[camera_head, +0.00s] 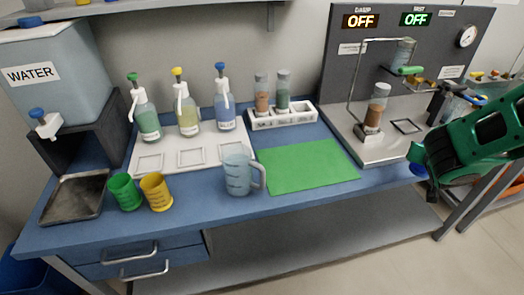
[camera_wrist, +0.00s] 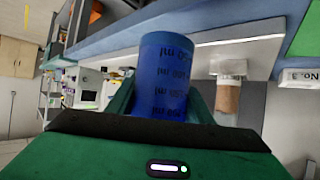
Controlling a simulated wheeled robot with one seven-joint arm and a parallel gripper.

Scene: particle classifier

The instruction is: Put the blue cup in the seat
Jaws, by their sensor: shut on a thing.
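My gripper (camera_head: 420,158) is at the right end of the blue bench in the head view. It is shut on the blue cup (camera_wrist: 164,72), whose printed scale shows upside down in the wrist view. A black square outline (camera_head: 407,126) lies on the steel base of the rig, left of my gripper. Several pale square outlines, one of them in the middle (camera_head: 191,158), lie on the white board under the pump bottles. I cannot tell which outline is the seat.
A brown-filled tube (camera_head: 377,108) stands on the steel base (camera_head: 385,150). A green mat (camera_head: 305,165), a clear jug (camera_head: 238,172), a green cup (camera_head: 124,191) and a yellow cup (camera_head: 156,191) are on the bench. A tube rack (camera_head: 283,119) stands behind the mat.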

